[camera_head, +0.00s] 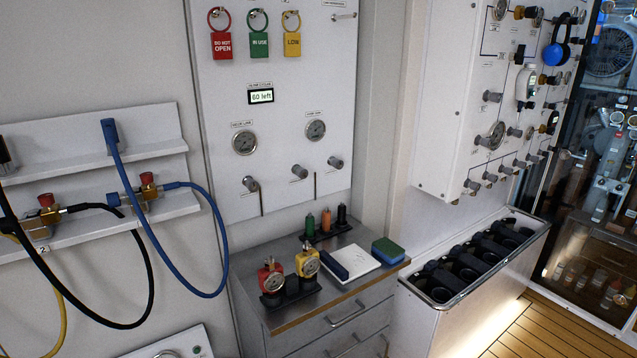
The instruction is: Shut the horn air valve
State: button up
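A white wall panel (275,110) carries two round gauges, one at left (244,142) and one at right (316,130). Below them is a row of three grey valve knobs: left (250,184), middle (299,172) and right (335,162). The small labels by the gauges are too fine to read surely, so I cannot tell which knob is the horn air valve or whether it is open. My gripper is not in view.
Below stands a metal cabinet (340,305) with small bottles and a sponge (388,251). Hoses (222,235) hang at left. A second valve panel (440,110) is at right.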

aim_at(301, 173)
jog(key=z, duration=0.45)
jog(key=k, duration=1.15)
jog(key=z, duration=0.6)
jog(key=i, duration=2.1)
jog(key=u, duration=1.15)
jog(key=i, duration=0.55)
jog(key=u, duration=0.3)
jog(key=k, duration=0.9)
jog(key=u, duration=0.15)
jog(key=i, duration=0.85)
jog(key=z, duration=0.05)
